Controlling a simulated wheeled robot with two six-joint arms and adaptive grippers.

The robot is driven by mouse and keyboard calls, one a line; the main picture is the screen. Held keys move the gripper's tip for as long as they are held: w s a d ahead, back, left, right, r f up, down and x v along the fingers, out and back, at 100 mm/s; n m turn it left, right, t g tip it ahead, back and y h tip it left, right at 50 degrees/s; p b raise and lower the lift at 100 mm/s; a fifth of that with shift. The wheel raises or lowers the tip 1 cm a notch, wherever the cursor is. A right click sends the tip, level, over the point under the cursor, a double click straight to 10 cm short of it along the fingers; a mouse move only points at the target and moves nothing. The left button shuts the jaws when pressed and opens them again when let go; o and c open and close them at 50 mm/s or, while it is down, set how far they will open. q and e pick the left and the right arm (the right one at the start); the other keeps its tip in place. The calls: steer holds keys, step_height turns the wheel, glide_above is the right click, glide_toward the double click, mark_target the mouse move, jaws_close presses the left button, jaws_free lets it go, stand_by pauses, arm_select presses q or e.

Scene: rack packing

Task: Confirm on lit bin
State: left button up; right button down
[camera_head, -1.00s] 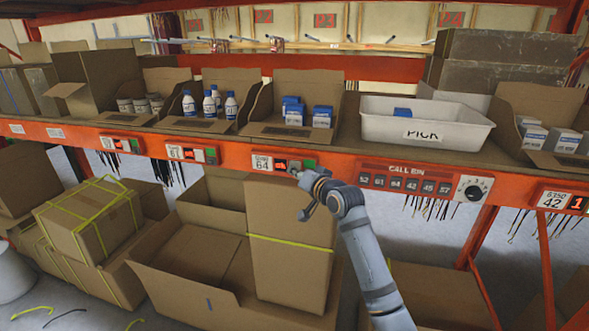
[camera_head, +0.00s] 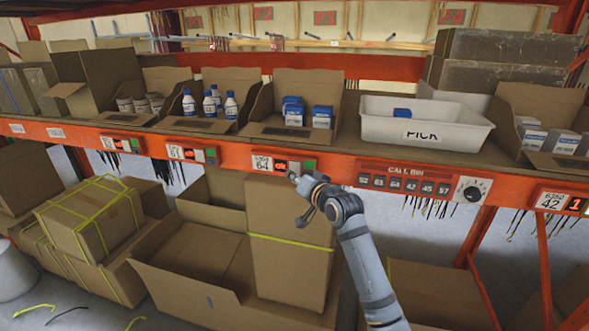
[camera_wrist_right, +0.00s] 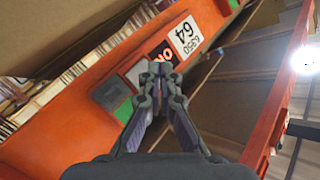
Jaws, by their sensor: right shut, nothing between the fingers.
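The bin 64 module (camera_head: 262,164) on the orange shelf beam has a white label, a small dark display with orange characters like "OK" (camera_wrist_right: 160,53), a grey key (camera_wrist_right: 136,74) and a green key (camera_head: 309,165). The green key also shows in the wrist view (camera_wrist_right: 123,109). My right gripper (camera_head: 293,177) is shut and empty. Its fingertips are at the module, by the grey key and display; contact is not clear. Above the module, an open carton (camera_head: 270,131) holds blue-and-white boxes (camera_head: 322,117). My left gripper is not in view.
A white PICK tote (camera_head: 375,128) holds a blue item. The CALL BIN panel (camera_head: 410,170) with a knob is right of my arm. Bin 42's module (camera_head: 552,199) shows a lit "1". Stacked cartons (camera_head: 290,215) stand below the beam.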

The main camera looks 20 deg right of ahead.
steer(key=s, duration=0.1)
steer(key=s+a+p, duration=0.1)
steer(key=s+a, duration=0.1)
steer(key=shift+s+a+p, duration=0.25)
steer(key=shift+s+p, duration=0.1)
steer(key=shift+s, duration=0.05)
stand_by(0.5)
